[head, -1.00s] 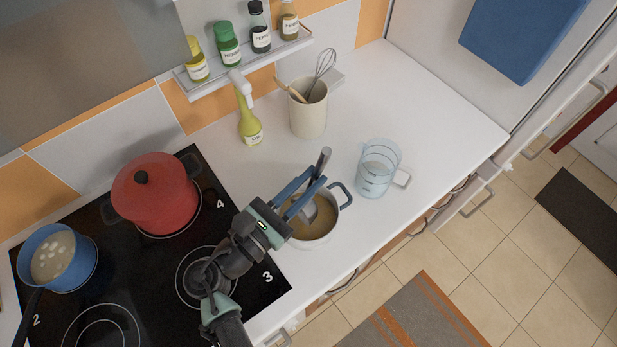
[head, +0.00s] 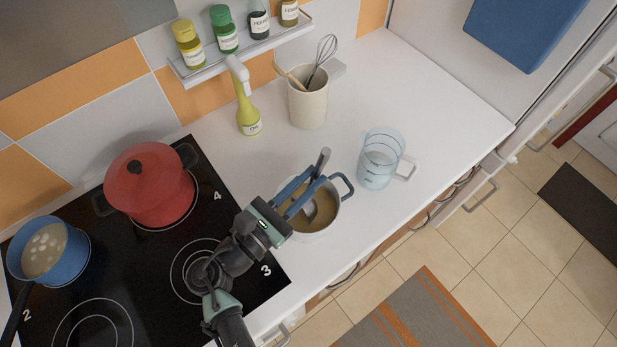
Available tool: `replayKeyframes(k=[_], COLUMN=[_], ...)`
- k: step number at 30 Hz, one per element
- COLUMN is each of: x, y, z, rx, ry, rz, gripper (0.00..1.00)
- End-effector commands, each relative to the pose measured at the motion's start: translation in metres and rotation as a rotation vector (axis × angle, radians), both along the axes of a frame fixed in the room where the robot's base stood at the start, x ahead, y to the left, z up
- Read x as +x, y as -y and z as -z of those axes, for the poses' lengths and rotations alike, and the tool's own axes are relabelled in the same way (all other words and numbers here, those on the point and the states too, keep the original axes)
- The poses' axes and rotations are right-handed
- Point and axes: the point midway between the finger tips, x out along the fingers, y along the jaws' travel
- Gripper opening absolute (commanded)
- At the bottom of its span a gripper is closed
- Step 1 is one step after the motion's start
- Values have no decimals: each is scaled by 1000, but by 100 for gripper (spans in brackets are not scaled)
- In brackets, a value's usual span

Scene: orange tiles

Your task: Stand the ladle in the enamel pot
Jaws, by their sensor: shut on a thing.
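The enamel pot (head: 326,228) is white with blue handles and stands on the white counter, just right of the cooktop. It holds a brownish content. The ladle (head: 322,160) has a grey handle that rises at a tilt above the pot. Its bowl lies inside the pot's rim as seen from above; how deep it sits, or whether it touches the pot, I cannot tell. My gripper (head: 310,184) reaches over the pot from the left, its blue fingers shut on the ladle's handle. The fingers hide part of the ladle and the pot's left side.
A clear measuring jug (head: 378,160) stands right of the pot. Behind are a utensil crock (head: 308,106) with a whisk and a yellow oil bottle (head: 247,112). A red pot (head: 150,188) and a blue saucepan (head: 48,252) are on the cooktop. The right counter is clear.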

Motion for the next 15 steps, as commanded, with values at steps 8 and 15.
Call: replayKeyframes(k=[8,15], x=[0,0], y=[0,0], z=[-1,-1], rx=[0,0], ry=[1,1], rz=[0,0], gripper=[34,53])
